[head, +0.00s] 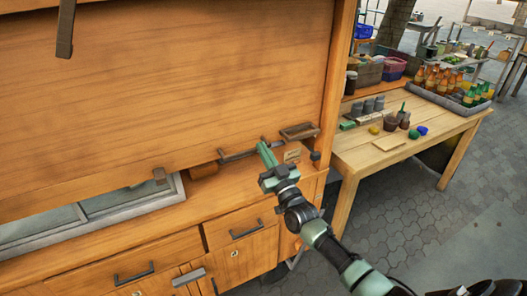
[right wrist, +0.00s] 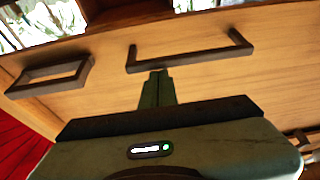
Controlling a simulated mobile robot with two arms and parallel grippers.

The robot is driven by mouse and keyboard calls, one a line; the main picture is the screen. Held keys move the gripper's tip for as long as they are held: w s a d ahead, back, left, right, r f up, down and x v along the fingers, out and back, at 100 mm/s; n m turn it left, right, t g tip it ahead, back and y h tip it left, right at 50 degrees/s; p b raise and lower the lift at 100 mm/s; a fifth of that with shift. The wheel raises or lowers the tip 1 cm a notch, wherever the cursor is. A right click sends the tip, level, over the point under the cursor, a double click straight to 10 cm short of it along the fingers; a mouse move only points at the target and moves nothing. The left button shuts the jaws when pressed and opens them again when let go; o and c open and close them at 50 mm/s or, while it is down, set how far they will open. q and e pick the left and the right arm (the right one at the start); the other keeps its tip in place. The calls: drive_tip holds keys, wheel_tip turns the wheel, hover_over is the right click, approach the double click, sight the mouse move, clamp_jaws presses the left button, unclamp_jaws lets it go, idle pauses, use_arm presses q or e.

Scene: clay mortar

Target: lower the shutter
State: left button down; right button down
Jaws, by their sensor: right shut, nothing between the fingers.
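The wooden shutter (head: 150,85) is a large plank panel filling the left of the head view, its lower edge slanting above the counter. A dark bar handle (head: 240,153) lies near its lower right edge. In the right wrist view a dark U-shaped handle (right wrist: 190,50) on wood is just beyond my fingertips. My right gripper (head: 263,146) is shut and empty, close to the bar handle. In the right wrist view its fingertips (right wrist: 158,72) meet at the bar's edge; I cannot tell whether they touch it. My left gripper is not in view.
A dark rectangular bracket (head: 299,131) sits right of the handle. Drawers with dark pulls (head: 246,232) are below the counter. A grey-framed pane (head: 75,225) shows under the shutter. A wooden table (head: 410,150) with bottles (head: 437,79) and small pots stands at right.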

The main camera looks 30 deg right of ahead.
wheel_tip(320, 180, down, 19)
drive_tip(key=b, duration=1.3)
drive_tip(key=shift+b, duration=0.3)
